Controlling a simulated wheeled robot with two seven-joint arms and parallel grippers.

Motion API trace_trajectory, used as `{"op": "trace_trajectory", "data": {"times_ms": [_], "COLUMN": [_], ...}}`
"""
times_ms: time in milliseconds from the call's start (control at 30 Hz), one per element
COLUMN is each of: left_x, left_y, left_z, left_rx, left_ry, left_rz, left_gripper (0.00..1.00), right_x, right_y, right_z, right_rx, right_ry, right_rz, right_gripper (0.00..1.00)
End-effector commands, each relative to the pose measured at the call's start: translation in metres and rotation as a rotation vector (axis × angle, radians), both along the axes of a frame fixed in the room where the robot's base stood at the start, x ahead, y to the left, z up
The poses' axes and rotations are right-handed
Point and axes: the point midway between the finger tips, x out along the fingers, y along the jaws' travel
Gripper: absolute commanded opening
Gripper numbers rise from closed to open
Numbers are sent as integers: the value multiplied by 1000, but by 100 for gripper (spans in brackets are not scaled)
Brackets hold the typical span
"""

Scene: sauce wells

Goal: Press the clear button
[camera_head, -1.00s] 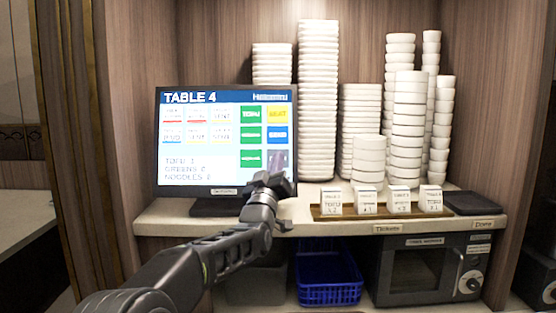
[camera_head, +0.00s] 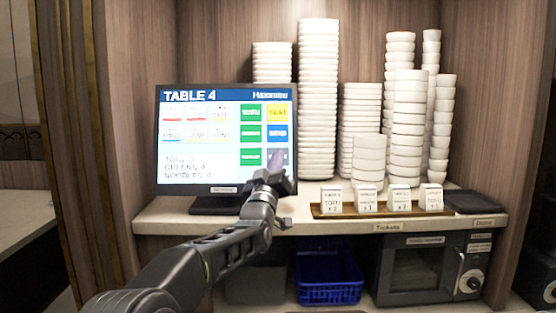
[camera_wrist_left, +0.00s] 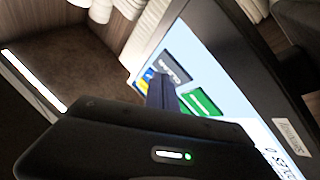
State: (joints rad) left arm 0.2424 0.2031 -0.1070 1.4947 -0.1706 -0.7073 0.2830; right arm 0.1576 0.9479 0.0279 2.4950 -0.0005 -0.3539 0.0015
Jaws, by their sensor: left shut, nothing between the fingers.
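The touch screen (camera_head: 205,178) stands upright on the counter, headed TABLE 4, with rows of coloured buttons and an order list at lower left. The clear button (camera_wrist_left: 177,66) is a dark grey tile beside a green one in the left wrist view. My right gripper is not in view.
Tall stacks of white bowls (camera_head: 318,100) stand behind and right of the screen. A wooden tray (camera_head: 325,212) holds several order tickets (camera_head: 366,198). A dark pad (camera_head: 474,202) lies at the counter's right. Below are a blue basket (camera_head: 328,279) and a microwave (camera_head: 418,272).

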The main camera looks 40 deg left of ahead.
Motion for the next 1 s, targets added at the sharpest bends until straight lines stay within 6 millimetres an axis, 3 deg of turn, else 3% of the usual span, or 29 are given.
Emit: {"op": "trace_trajectory", "data": {"times_ms": [1000], "left_x": [6], "left_y": [5], "left_z": [-2], "left_rx": [1], "left_ry": [-1], "left_rz": [1], "left_gripper": [0], "right_x": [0], "right_y": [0], "right_z": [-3], "right_rx": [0], "right_ry": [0], "right_rz": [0], "right_gripper": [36]}}
